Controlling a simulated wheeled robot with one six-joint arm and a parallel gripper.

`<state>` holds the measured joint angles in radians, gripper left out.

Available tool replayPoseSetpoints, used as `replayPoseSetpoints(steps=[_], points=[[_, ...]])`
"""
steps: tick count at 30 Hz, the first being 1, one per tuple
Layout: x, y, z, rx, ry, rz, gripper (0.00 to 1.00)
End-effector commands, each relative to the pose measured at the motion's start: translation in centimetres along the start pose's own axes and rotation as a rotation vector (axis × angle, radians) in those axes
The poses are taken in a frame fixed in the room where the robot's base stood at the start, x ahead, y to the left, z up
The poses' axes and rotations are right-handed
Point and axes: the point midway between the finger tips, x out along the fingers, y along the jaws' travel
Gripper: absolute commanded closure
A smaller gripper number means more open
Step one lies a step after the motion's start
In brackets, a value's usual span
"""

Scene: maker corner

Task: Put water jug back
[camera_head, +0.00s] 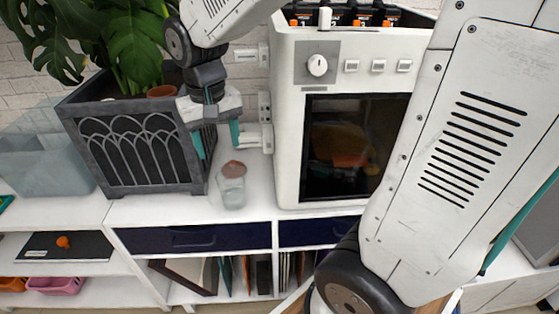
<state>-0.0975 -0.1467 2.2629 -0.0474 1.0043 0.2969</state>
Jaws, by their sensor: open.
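A small clear glass vessel with a brownish round top, which looks like the water jug (232,192), stands upright on the white cabinet top (262,205). It is between the dark planter and the white machine. My gripper (216,146) is open, with teal finger pads pointing down. In the picture it is just above the jug and slightly left of it. I see no contact between the fingers and the jug. The gap in depth between them is hard to judge.
The dark planter (140,150) with a leafy plant is close on the left. The white machine (290,110) with a dark door is close on the right. A translucent bin (40,170) stands at far left. Navy drawers (195,238) are below. My arm covers the right side.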

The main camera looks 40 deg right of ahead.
Motion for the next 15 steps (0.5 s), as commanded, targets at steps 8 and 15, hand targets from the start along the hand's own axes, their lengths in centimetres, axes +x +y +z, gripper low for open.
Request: replayPoseSetpoints(steps=[8, 15], points=[[-4.4, 4.4, 10.8, -0.095, 0.058, -0.029, 0.41], [-4.5, 6.1, 16.6, -0.157, 0.083, -0.04, 0.41]])
